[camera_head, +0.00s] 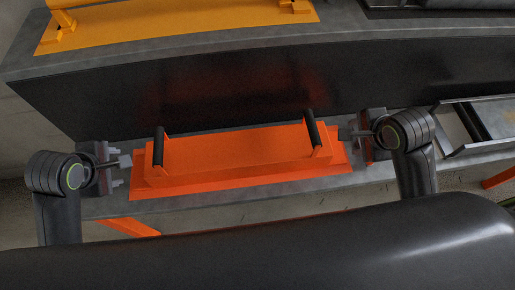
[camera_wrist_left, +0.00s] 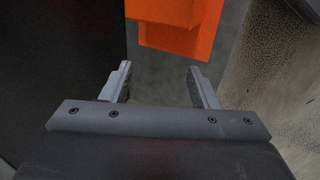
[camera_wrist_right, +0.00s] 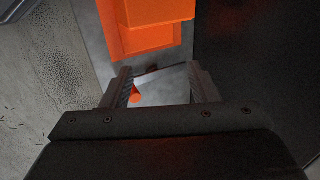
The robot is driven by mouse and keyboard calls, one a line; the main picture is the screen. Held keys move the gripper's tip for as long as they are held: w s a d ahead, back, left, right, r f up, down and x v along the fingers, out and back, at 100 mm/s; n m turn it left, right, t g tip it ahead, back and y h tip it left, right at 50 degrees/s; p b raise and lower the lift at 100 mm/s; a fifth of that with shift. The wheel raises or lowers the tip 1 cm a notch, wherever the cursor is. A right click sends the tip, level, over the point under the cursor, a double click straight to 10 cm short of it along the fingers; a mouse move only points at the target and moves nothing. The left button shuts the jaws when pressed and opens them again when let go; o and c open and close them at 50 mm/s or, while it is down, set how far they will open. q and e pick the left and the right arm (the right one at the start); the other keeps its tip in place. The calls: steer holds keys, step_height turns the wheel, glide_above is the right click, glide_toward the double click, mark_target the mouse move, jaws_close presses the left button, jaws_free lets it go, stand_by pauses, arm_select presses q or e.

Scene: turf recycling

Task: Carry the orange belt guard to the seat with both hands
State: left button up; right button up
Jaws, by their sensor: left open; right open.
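The orange belt guard (camera_head: 235,155) lies on a grey ledge in the middle of the head view. Two dark bar handles stand on it, a left one (camera_head: 158,146) and a right one (camera_head: 311,128). My left gripper (camera_head: 122,168) is open and empty just off its left end. In the left wrist view the guard's orange end (camera_wrist_left: 178,32) is beyond the open fingers (camera_wrist_left: 158,82). My right gripper (camera_head: 352,134) is open and empty by its right end. In the right wrist view the orange end (camera_wrist_right: 150,25) is beyond the fingers (camera_wrist_right: 160,85). I cannot make out the seat for certain.
A dark wall (camera_head: 230,90) rises right behind the guard. An orange-yellow plate (camera_head: 180,22) with handles lies on the grey top above it. A metal frame tray (camera_head: 475,125) stands at the right. Orange legs (camera_head: 128,227) show below the ledge.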

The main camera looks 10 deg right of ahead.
arm_select(q)
steer(key=shift+w, duration=0.1)
arm_select(e)
steer(key=shift+w, duration=0.1)
arm_select(q)
steer(key=x, duration=1.4)
arm_select(e)
glide_toward(332, 140)
steer(key=x, duration=0.4)
steer(key=shift+w+a+f, duration=0.15)
steer(key=shift+a+f, duration=0.15)
arm_select(q)
steer(key=shift+d, duration=0.45)
arm_select(e)
steer(key=shift+a+r, duration=0.1)
steer(key=shift+a, duration=0.35)
arm_select(q)
steer(key=shift+d, duration=0.3)
arm_select(e)
steer(key=shift+a, duration=0.3)
arm_select(q)
steer(key=shift+d, duration=0.5)
arm_select(e)
steer(key=shift+a, duration=0.5)
